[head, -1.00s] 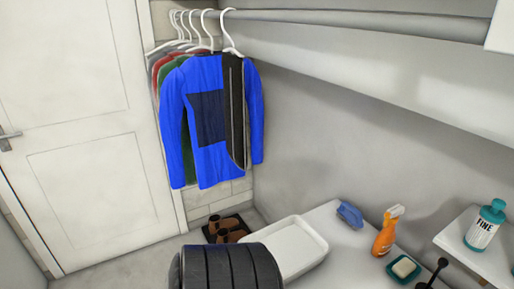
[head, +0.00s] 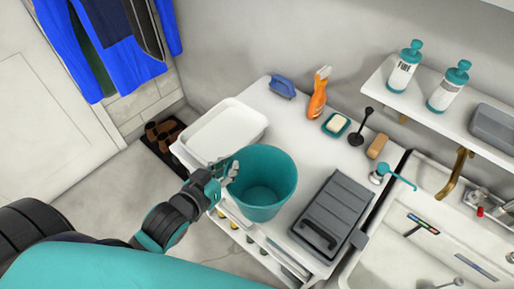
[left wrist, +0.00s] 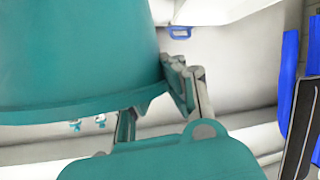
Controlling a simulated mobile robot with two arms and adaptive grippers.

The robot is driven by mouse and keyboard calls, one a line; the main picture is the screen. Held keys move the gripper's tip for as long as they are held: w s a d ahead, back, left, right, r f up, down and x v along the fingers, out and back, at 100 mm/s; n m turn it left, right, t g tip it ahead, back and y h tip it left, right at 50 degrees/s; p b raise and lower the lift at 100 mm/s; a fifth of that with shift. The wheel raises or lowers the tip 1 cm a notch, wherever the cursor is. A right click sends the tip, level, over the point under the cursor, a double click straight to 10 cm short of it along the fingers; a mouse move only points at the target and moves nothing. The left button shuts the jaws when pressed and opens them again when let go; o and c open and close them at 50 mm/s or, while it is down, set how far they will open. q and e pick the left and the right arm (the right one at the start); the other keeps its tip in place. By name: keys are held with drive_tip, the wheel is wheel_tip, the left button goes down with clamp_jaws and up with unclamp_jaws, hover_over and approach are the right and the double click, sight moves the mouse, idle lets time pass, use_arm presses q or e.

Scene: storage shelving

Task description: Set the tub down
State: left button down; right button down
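The teal tub (head: 262,190) is upright in the head view, over the front edge of the white counter (head: 291,108). Whether its base touches the counter is hard to tell. My left gripper (head: 228,172) is at the tub's left side, shut on its wall near the rim. In the left wrist view, the tub (left wrist: 75,55) fills the upper left, and the gripper's fingers (left wrist: 168,88) are against its edge, one partly hidden by it. My right gripper is not in view.
A white tray (head: 226,128) is behind the tub, and a grey case (head: 331,215) lies to its right. A blue brush (head: 283,87), orange spray bottle (head: 318,95) and soap dish (head: 337,124) stand at the back. A sink (head: 400,250) is at the right.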

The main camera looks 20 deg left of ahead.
sight(240, 157)
use_arm(q)
drive_tip(key=p+x, duration=0.3)
drive_tip(key=x, duration=1.2)
drive_tip(key=shift+d+r, duration=0.3)
drive_tip(key=shift+r, duration=0.05)
drive_tip(key=shift+w, duration=0.1)
drive_tip(key=shift+f, duration=0.15)
drive_tip(key=c, duration=1.5)
unclamp_jaws()
drive_tip(key=b+v, duration=0.1)
drive_tip(key=v, duration=1.1)
